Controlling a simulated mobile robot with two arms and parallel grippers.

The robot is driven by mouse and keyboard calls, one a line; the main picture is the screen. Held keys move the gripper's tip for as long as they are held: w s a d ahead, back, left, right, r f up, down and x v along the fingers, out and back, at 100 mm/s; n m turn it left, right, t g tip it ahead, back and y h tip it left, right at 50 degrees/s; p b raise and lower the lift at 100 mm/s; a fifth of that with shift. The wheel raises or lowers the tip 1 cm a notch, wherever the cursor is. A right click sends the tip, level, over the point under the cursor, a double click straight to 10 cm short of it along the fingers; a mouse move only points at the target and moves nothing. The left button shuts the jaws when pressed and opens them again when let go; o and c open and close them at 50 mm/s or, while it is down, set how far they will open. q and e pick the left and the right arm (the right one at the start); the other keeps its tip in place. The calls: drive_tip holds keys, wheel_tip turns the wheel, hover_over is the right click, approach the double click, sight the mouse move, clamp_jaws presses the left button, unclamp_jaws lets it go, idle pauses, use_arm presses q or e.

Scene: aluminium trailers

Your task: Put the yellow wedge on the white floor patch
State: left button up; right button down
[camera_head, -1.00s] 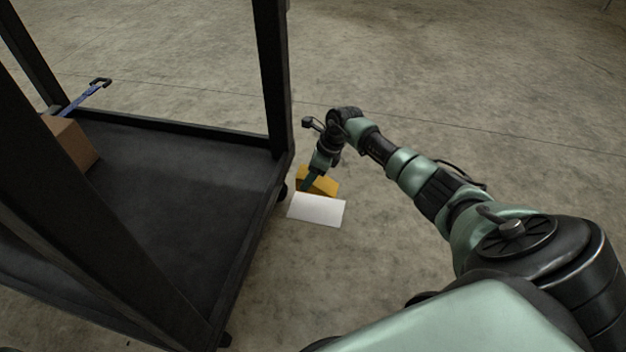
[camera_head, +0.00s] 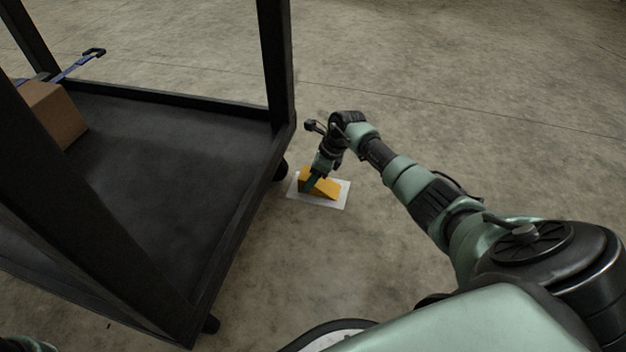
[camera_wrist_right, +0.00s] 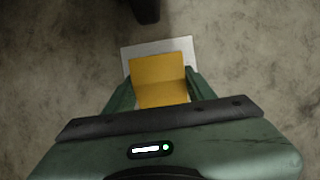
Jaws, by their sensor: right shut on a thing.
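The yellow wedge (camera_head: 322,186) is held by my right gripper (camera_head: 311,184), which is shut on it. In the head view the wedge appears over the white floor patch (camera_head: 333,204), whose edges show around it. In the right wrist view the wedge (camera_wrist_right: 160,78) lies between the two green fingers (camera_wrist_right: 157,92), and the white patch (camera_wrist_right: 183,47) shows beyond and beside it. I cannot tell whether the wedge touches the patch or is just above it. My left gripper is not in view.
A cardboard box (camera_head: 55,112) and a blue strap (camera_head: 75,68) are on the trailer. Concrete floor (camera_head: 430,90) is clear to the right and behind.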

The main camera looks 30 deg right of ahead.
sight(325, 184)
drive_tip(key=c, duration=0.5)
unclamp_jaws()
drive_tip(key=shift+p+v, duration=4.15)
drive_tip(key=shift+v, duration=1.9)
